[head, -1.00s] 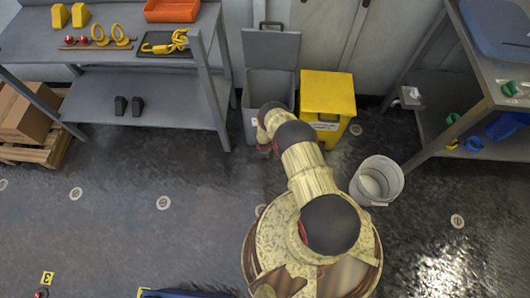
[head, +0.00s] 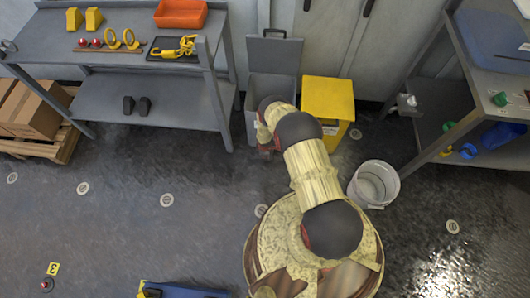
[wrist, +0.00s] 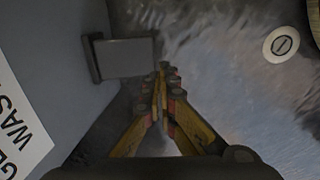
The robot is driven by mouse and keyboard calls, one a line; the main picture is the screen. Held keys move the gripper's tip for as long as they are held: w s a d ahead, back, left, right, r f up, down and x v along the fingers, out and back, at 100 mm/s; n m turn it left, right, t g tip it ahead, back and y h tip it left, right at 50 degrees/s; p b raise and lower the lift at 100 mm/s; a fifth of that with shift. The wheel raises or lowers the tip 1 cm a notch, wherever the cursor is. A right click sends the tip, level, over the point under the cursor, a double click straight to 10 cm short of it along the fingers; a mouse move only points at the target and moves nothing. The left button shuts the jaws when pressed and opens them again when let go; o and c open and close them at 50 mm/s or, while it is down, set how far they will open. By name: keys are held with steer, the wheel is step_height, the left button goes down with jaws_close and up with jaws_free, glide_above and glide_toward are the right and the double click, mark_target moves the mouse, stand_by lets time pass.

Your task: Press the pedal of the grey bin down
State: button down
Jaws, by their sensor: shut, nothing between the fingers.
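The grey bin (head: 272,88) stands against the back cabinets, left of a yellow bin. Its lid (head: 274,53) is raised and upright, so the bin is open. In the wrist view the bin's wall (wrist: 55,60) with a white label fills the left side. The grey pedal (wrist: 125,57) juts from the foot of that wall. My gripper (wrist: 164,78) is shut and empty, with its fingertips just right of the pedal's outer edge. I cannot tell whether they touch it or how far down the pedal is. In the head view my arm hides the pedal.
The yellow bin (head: 328,100) stands close on the right of the grey bin. A white bucket (head: 374,184) stands on the floor, right of my arm. A grey workbench (head: 140,100) is at left and a shelf table (head: 490,70) at right.

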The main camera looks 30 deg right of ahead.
steer(key=s+a+r+p, duration=0.1)
steer(key=s+r+p, duration=0.1)
steer(key=r, duration=0.4)
steer(key=s+a+r+p, duration=0.2)
steer(key=r+p, duration=0.1)
steer(key=r, duration=0.4)
steer(key=shift+s+p, duration=0.15)
steer(key=shift+p, duration=0.15)
steer(key=shift+s+d+r, duration=0.1)
stand_by(0.5)
steer(key=s+d+r+m+g, duration=0.1)
steer(key=s+r+m+g, duration=0.25)
steer(key=s, duration=0.75)
step_height(320, 180, up, 41)
steer(key=w+a+m+g, duration=0.1)
steer(key=w+a+m, duration=0.2)
steer(key=m, duration=0.4)
steer(key=s+a+r+t, duration=0.2)
steer(key=s+r, duration=0.3)
steer(key=r, duration=0.7)
steer(key=s+a+r+t, duration=0.3)
steer(key=s+r, duration=0.1)
steer(key=r, duration=0.8)
steer(key=s+a+r+t, duration=0.3)
steer(key=s+r, duration=0.2)
steer(key=r, duration=0.7)
steer(key=shift+s+r+m+t+y, duration=0.2)
steer(key=shift+s+m+t+y, duration=0.1)
steer(key=shift+m+t+y, duration=0.1)
